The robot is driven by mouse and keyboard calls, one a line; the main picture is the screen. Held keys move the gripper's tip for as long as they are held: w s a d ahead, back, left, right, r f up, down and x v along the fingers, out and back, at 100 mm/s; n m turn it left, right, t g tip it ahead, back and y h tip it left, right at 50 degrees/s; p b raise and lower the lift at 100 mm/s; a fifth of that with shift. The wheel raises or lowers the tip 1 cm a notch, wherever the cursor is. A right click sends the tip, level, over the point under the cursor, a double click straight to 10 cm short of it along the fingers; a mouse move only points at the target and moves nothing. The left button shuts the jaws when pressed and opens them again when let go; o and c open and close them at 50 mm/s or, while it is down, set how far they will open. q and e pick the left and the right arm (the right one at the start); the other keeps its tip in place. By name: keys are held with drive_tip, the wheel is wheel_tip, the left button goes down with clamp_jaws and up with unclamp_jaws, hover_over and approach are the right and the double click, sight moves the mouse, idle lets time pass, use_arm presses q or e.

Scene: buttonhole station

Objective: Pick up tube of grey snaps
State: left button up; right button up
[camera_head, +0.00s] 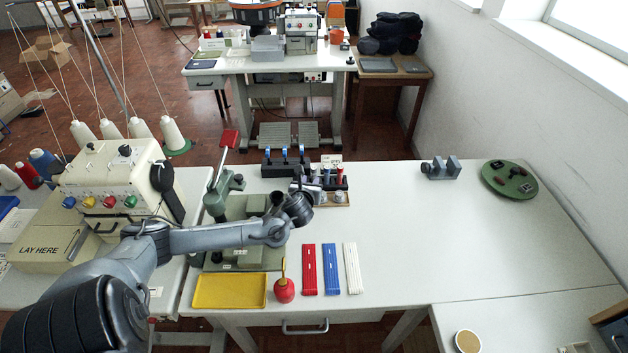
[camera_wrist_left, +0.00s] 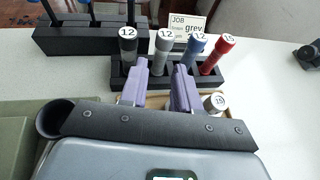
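The grey snap tube (camera_wrist_left: 162,50), with a white cap marked 12, stands in a black rack (camera_wrist_left: 209,80). A dark tube (camera_wrist_left: 128,48) stands left of it, and a blue tube (camera_wrist_left: 195,50) and a red tube (camera_wrist_left: 222,52) stand right of it. In the left wrist view, my left gripper (camera_wrist_left: 161,68) is open. Its two purple fingers show on either side of the grey tube's lower part; I cannot tell whether they touch it. In the head view, the left gripper (camera_head: 312,184) hides much of the rack (camera_head: 343,183). My right gripper is not in view.
A job card (camera_wrist_left: 187,26) reading grey stands behind the rack. A black holder with blue-handled tools (camera_head: 286,164) is behind left. A wooden tray (camera_head: 336,203) holds a grey item marked 15 (camera_wrist_left: 216,103). A green press (camera_head: 217,197) stands left. The table's right is mostly clear.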

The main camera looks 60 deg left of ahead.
sight(313, 176)
use_arm(q)
drive_tip(key=shift+w+a+f, duration=0.25)
drive_tip(key=shift+w+a, duration=0.05)
drive_tip(key=shift+b+x, duration=0.75)
drive_tip(key=shift+x, duration=1.45)
drive_tip(key=shift+w, duration=0.1)
clamp_jaws()
